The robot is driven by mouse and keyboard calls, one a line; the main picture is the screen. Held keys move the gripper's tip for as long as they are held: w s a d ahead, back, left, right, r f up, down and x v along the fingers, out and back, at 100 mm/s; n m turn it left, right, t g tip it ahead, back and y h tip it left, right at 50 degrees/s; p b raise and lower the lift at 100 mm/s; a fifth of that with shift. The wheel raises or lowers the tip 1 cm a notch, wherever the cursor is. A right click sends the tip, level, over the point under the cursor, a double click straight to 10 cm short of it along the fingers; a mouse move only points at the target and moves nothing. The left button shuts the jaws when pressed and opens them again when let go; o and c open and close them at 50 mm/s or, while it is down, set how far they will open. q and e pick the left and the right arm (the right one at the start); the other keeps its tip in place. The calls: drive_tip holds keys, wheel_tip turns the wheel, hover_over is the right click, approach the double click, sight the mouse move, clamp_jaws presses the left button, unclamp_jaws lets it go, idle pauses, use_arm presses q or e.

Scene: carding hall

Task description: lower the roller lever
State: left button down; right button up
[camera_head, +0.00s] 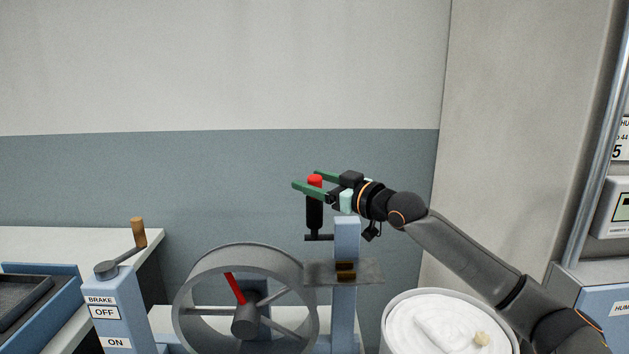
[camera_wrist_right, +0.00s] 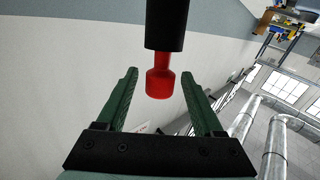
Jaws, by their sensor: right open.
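The roller lever shows in the head view as an upright black grip (camera_head: 314,213) with a red top (camera_head: 315,180), at the end of a short dark arm beside a blue post (camera_head: 346,250). My right gripper (camera_head: 304,181) is open at the height of the red top, its green fingers on either side of it. In the right wrist view the red end (camera_wrist_right: 160,83) appears between the two open fingertips (camera_wrist_right: 159,75), with a gap on each side. The black grip (camera_wrist_right: 165,25) runs out of the top of that picture. My left gripper is not in view.
A grey wheel (camera_head: 190,290) with a red spoke stands left of the post. A brake box (camera_head: 118,305) marked OFF and ON has a wooden-knobbed handle (camera_head: 138,232). A round can (camera_head: 400,310) of white fibre stands below my right arm. The wall behind is bare.

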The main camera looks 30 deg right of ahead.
clamp_jaws()
idle(0.4)
idle(0.9)
